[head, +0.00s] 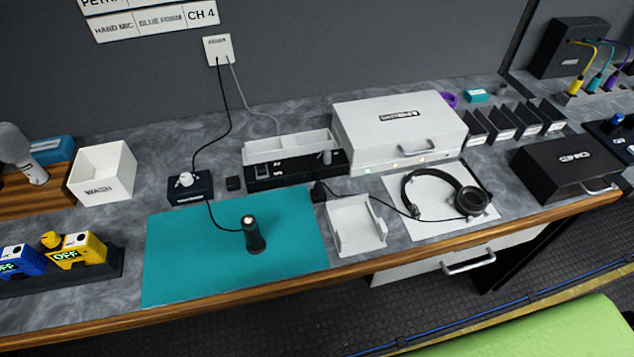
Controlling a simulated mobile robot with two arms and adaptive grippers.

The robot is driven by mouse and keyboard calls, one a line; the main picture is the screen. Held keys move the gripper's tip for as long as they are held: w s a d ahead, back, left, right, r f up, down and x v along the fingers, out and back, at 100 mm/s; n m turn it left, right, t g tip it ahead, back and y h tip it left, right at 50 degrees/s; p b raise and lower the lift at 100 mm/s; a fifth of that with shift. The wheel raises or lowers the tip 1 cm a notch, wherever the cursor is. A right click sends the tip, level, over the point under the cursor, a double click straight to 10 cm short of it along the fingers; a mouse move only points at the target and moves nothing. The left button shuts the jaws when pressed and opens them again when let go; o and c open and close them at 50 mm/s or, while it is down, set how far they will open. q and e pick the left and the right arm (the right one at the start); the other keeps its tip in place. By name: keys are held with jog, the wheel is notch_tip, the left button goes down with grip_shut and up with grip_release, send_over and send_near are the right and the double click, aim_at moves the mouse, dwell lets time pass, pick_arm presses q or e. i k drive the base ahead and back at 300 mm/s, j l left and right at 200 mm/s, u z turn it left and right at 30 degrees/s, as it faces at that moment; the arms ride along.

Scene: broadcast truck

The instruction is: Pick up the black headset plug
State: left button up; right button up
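A black headset (445,194) lies on a white sheet at the right of the counter. A thin black cable runs left from it, behind a white open tray. The cable ends at a small black plug (319,191), which sits by the right edge of the teal mat, near the front right corner of a black box. The plug is small in the picture, and I cannot tell whether it touches the box or mat. Neither of my grippers is in view.
The white tray (356,226) stands just right of the plug. A dark upright cylinder (253,234) with a cable stands on the teal mat (185,262). The black box (296,170) and a white case (398,128) stand behind. The mat's left part is clear.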

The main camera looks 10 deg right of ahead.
aim_at(318, 188)
jog(key=k+j+z, duration=0.1)
jog(key=z, duration=0.3)
jog(key=k+j+z, duration=0.1)
jog(key=z, duration=0.3)
jog(key=k+j+z, duration=0.15)
jog(key=z, duration=0.25)
jog(key=k+z, duration=0.15)
jog(key=z, duration=0.25)
jog(key=k, duration=0.15)
